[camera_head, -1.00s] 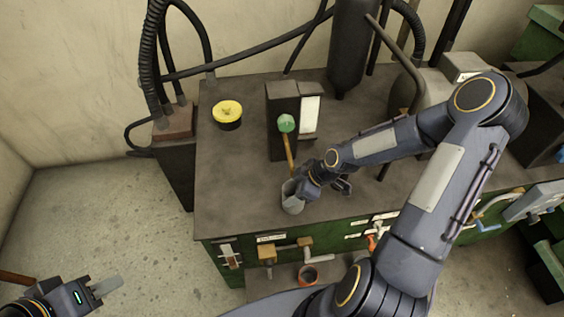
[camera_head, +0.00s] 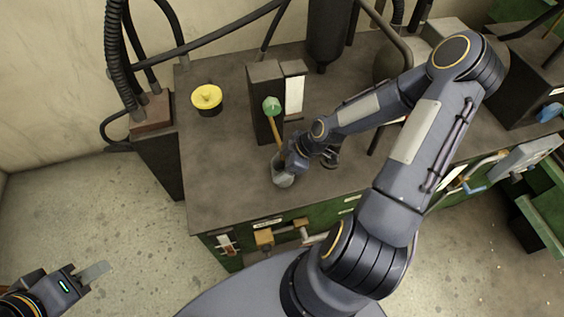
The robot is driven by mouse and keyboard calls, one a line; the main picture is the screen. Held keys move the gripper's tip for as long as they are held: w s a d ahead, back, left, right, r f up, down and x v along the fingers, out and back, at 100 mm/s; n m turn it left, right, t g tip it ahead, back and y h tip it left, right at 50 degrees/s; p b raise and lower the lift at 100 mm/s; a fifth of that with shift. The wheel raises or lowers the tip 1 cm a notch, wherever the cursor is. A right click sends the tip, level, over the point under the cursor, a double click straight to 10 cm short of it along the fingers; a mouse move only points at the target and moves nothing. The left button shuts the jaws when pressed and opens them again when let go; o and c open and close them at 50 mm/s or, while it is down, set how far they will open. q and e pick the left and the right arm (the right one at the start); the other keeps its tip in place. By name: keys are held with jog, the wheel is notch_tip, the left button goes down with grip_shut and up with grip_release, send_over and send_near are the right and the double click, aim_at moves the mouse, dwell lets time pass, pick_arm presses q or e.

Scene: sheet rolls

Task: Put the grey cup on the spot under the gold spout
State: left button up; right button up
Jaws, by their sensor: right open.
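The grey cup (camera_head: 283,180) stands on the dark bench top near its front edge, just below the lower end of the gold spout (camera_head: 276,132). The spout slopes down from a green knob (camera_head: 272,105) on a dark block. My right gripper (camera_head: 285,165) is open at the cup's upper right side; its fingers are partly hidden, and I cannot tell whether they touch the cup. The spot under the spout is hidden by the cup and gripper.
A yellow-topped black pot (camera_head: 207,99) stands at the bench's back left. A dark block with a white panel (camera_head: 294,94) stands behind the cup. The bench top (camera_head: 225,165) left of the cup is clear. Valves and handles (camera_head: 264,238) stick out of the green front.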

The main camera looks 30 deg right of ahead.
jog(key=shift+o, duration=0.6)
jog(key=shift+d+r, duration=0.1)
jog(key=shift+r, duration=0.15)
jog(key=p+v, duration=0.2)
jog(key=v, duration=1)
jog(key=s+a+r+m+t, duration=0.1)
jog(key=s+a+r+m, duration=0.3)
jog(key=s+r+m, duration=0.2)
jog(key=s+a+r+m+h, duration=0.1)
jog(key=s+a+r+m, duration=0.4)
jog(key=r, duration=0.5)
jog(key=shift+s+a+r+m+t+h, duration=0.15)
jog(key=shift+s+a+m+t+h, duration=0.2)
jog(key=shift+s+m, duration=0.65)
